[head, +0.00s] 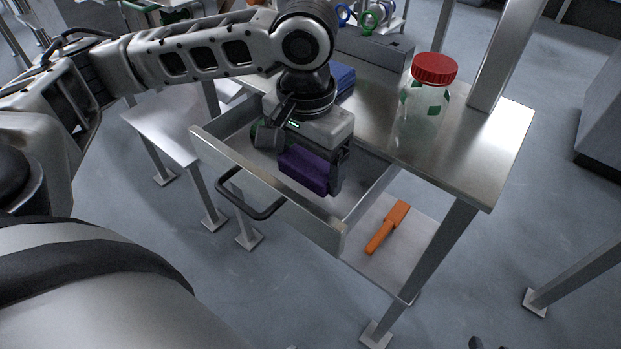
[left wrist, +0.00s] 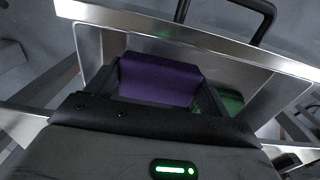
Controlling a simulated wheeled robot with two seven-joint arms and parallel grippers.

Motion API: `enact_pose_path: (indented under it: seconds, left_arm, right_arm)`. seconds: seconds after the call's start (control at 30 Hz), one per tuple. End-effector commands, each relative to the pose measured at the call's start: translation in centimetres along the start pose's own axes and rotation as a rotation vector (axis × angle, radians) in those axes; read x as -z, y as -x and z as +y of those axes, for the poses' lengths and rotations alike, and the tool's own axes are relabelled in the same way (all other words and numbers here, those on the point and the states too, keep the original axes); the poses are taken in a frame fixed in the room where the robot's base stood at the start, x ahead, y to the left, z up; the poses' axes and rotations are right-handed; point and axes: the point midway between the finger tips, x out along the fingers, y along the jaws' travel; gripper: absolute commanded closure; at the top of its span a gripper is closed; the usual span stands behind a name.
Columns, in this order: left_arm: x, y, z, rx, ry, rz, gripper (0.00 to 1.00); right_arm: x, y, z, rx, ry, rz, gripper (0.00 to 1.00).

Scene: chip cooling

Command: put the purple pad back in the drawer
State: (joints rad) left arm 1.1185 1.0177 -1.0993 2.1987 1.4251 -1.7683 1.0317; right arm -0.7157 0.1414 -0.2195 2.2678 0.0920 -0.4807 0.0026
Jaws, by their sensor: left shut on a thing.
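The purple pad (head: 304,171) is a small block held between the fingers of my left gripper (head: 308,174), inside the outline of the open drawer (head: 208,153). It also shows in the left wrist view (left wrist: 160,80), between the two dark fingers with the drawer walls around it. My left gripper is shut on it and points down into the drawer. I cannot tell whether the pad touches the drawer floor. A green thing (left wrist: 230,99) lies beside the pad in the left wrist view, partly hidden by a finger. My right gripper is not in view.
The drawer's dark handle (head: 250,199) faces me. On the metal table (head: 463,158) stand a jar with a red lid (head: 434,69), a blue thing (head: 342,77) and a grey box (head: 375,49). An orange tool (head: 388,228) lies on the lower shelf.

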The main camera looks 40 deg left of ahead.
Motion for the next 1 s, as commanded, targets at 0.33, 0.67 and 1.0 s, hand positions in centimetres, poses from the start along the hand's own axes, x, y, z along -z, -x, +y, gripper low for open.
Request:
enact_pose_path:
  seconds: [0.33,0.67,1.0]
  left_arm:
    - [0.4,-3.7,0.2,0.001,0.000,0.000,0.44]
    - [0.4,-4.0,0.2,0.001,0.000,-0.001,0.13]
    - [0.4,-3.7,0.2,0.000,-0.001,0.002,0.00]
  right_arm:
    - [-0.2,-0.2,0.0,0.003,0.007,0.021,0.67]
    - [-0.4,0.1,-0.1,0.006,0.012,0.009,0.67]
    - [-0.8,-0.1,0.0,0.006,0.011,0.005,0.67]
